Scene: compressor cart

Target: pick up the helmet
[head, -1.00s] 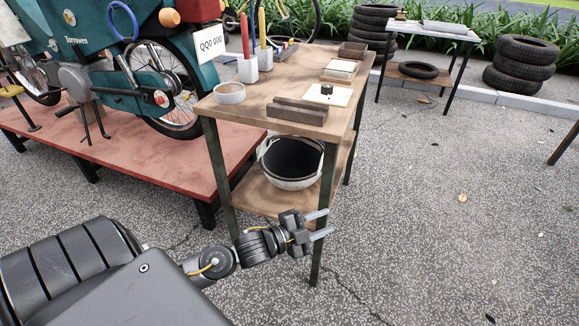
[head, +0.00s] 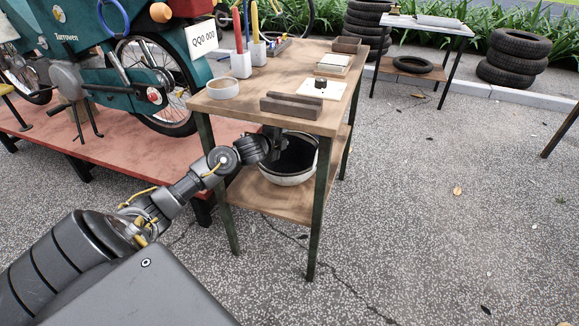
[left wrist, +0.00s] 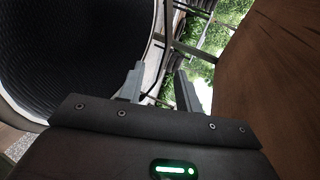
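The helmet (head: 300,158) is a white shell with a dark inside, lying open side up on the lower shelf (head: 270,198) of the wooden table. My left gripper (head: 273,153) is under the tabletop at the helmet's near left rim, partly hidden against the dark inside. In the left wrist view the helmet (left wrist: 75,50) fills the left side. The left gripper's fingers (left wrist: 158,88) stand apart there, with the pale rim showing in the gap between them. I cannot tell whether either finger touches it. My right gripper is not in view.
The tabletop (head: 225,108) is close above my left gripper and carries a bowl (head: 223,88), a dark block (head: 291,106) and tool holders. Table legs (head: 318,215) flank the shelf. A red platform (head: 110,165) with a green motorbike is at left.

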